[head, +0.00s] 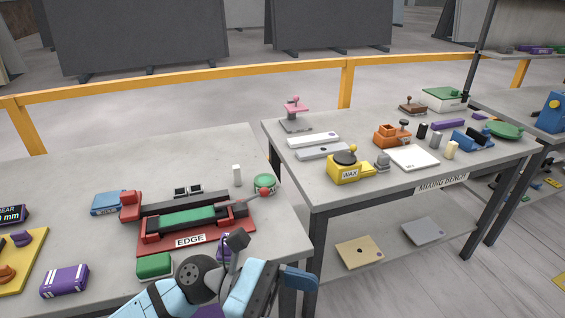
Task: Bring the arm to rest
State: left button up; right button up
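My light blue and black arm comes in at the bottom, left of the middle, and I take it for the left one. It bends at a round dark joint in front of the left bench (85,172). Its outer end, with a dark blue part (300,278), lies beside that bench's front right corner. The fingers cannot be made out, so I cannot tell whether the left gripper is open or shut, and no held thing shows. My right arm and gripper are not in view.
A red fixture labelled EDGE (190,240) holds a green bar close behind my arm. A green block (154,265) and a purple block (64,281) lie near the front edge. The mixing bench (300,168) carries a yellow WAX pot (344,172). Floor shows to the right.

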pick_arm(q)
jog(key=w+a+f+m+t+y, duration=0.2)
jog(key=w+a+f+m+t, duration=0.15)
jog(key=m+t, duration=0.6)
jog(key=w+a+f+m+t+y, duration=0.2)
jog(key=a+f+m+t, duration=0.3)
jog(key=m, duration=0.8)
jog(key=w+a+f+m+t+y, duration=0.1)
jog(key=w+a+m+t+y, duration=0.15)
jog(key=m+t, duration=0.75)
jog(key=s+a+f+n+g+y, duration=0.45)
jog(key=f+n, duration=0.35)
jog(key=f, duration=0.2)
jog(key=s+a+f+n+g+y, duration=0.3)
jog(key=s+a+f+n, duration=0.3)
jog(key=f, duration=0.5)
notch_tip(320, 180, up, 13)
jog(key=s+n+p, duration=0.1)
jog(key=p, duration=1.5)
jog(key=shift+y, duration=0.3)
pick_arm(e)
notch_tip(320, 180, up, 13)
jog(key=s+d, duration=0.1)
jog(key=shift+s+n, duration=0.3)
